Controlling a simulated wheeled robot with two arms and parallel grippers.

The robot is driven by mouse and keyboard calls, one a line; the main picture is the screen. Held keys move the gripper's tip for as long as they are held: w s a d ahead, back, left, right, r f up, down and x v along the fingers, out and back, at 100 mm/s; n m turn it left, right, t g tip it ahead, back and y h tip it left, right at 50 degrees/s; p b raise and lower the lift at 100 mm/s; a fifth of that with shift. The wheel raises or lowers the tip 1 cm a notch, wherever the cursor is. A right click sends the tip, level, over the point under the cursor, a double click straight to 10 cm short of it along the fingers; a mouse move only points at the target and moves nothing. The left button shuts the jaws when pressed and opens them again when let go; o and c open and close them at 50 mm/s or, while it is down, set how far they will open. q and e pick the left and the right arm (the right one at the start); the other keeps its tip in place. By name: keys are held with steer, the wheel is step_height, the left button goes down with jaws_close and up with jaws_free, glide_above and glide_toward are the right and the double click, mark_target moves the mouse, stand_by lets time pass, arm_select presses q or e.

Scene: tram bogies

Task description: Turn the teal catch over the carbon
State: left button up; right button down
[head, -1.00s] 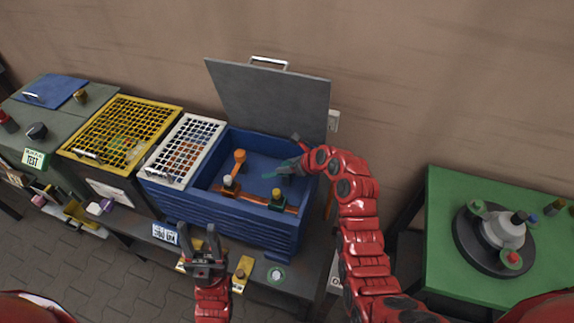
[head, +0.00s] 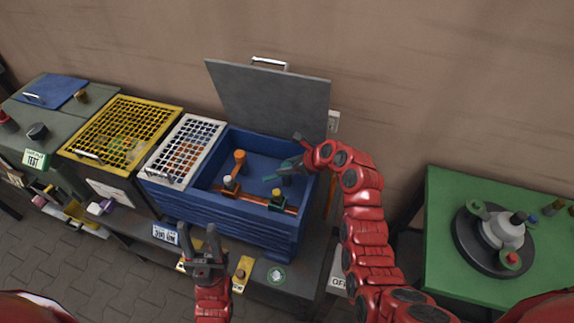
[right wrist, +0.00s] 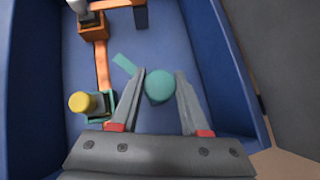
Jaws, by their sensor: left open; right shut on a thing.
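The teal catch (head: 284,170) is inside the open blue box. In the right wrist view its round teal knob (right wrist: 159,87) sits between my fingers, and a flat teal arm (right wrist: 125,64) points to the upper left. My right gripper (head: 302,150) reaches into the box from the right and is shut on the catch. A yellow-topped part in a green holder (head: 278,198) stands at the front of the box, and it also shows in the right wrist view (right wrist: 88,103). I cannot tell which part is the carbon. My left gripper (head: 200,240) is open and empty in front of the box.
The box's grey lid (head: 268,100) stands open at the back. An orange-capped part (head: 240,160) and an orange bar (head: 255,200) are inside the blue box (head: 225,215). White and yellow grilles (head: 125,130) lie to the left. A green table (head: 445,200) stands at the right.

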steer(key=n+g+y+b, duration=0.1)
steer(key=n+g, duration=0.1)
steer(key=n, duration=0.1)
steer(key=shift+w+d+f+b, duration=0.1)
steer(key=shift+b, duration=0.3)
steer(key=shift+n+g+y+b, duration=0.3)
steer(key=shift+n+g+b, duration=0.8)
steer(key=shift+n+b, duration=0.35)
steer(key=shift+c, duration=2)
jaws_free()
steer(key=b+v, duration=0.2)
steer(key=v, duration=1.5)
steer(key=shift+r, duration=0.2)
